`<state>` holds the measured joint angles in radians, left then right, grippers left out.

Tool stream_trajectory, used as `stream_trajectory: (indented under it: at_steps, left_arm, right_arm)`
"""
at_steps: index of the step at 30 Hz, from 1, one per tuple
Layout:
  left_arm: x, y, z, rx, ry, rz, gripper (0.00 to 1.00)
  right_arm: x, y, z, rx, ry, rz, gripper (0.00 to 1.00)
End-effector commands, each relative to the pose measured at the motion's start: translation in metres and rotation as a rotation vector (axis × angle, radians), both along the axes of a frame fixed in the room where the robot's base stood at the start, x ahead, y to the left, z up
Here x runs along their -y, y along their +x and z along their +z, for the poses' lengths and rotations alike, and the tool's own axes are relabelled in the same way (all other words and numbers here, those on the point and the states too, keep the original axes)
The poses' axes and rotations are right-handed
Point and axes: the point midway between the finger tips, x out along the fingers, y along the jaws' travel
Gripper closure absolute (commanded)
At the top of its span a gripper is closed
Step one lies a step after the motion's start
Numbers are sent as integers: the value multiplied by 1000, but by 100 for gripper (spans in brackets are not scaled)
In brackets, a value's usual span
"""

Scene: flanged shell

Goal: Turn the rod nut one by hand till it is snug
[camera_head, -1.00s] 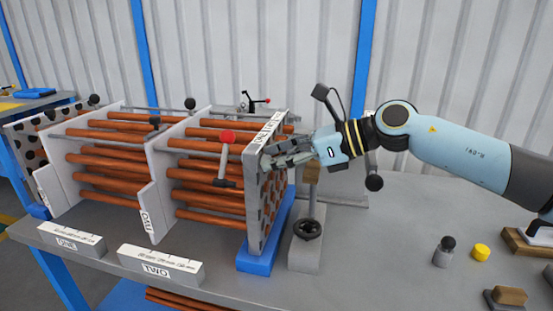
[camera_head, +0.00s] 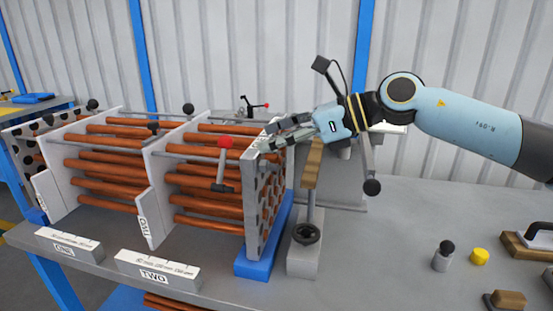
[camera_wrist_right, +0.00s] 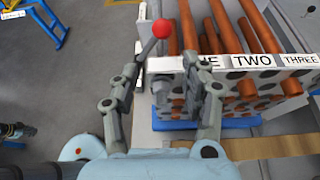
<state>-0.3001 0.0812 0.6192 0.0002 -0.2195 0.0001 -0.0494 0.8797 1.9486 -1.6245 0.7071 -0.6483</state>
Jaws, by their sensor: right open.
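The tube bundle's perforated end plate (camera_head: 252,215) stands upright at the right end of the orange rods. In the right wrist view its top edge carries ONE, TWO and THREE labels (camera_wrist_right: 252,62). My right gripper (camera_head: 264,147) is at the plate's upper corner, coming from the right. In the right wrist view the right gripper (camera_wrist_right: 165,88) is open, its two fingers apart. A grey nut-like piece (camera_wrist_right: 160,90) at the plate's corner by the partly covered ONE label shows between them. Contact cannot be told.
A red-knobbed lever (camera_head: 225,142) hangs beside the plate and is close to a finger in the wrist view. A stand with a wooden top (camera_head: 312,165) and black handwheel (camera_head: 306,234) is just right of the plate. Small weights and a yellow cap (camera_head: 479,256) lie on the right.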

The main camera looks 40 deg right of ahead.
Motion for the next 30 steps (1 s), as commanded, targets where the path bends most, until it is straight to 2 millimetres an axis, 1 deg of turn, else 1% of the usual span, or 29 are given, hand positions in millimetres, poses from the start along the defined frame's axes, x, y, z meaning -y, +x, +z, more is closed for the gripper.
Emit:
stream_trajectory:
  at_steps: [1, 3, 6, 9, 13, 30]
  left_arm:
    - [0, 0, 0, 0, 0, 0, 100]
    - [1, 0, 0, 0, -1, 0, 100]
    - [1, 0, 0, 0, -1, 0, 100]
    - [1, 0, 0, 0, -1, 0, 100]
    - [1, 0, 0, 0, -1, 0, 100]
    - [1, 3, 0, 4, -1, 0, 100]
  right_arm:
    - [1, 0, 11, 2, -5, 2, 54]
    - [1, 0, 23, 1, -4, 2, 54]
    - [1, 0, 38, 2, -4, 1, 54]
    - [1, 0, 45, 0, -2, -1, 54]
    - [1, 0, 48, -2, 0, -2, 54]
    - [1, 0, 47, -2, 1, -1, 54]
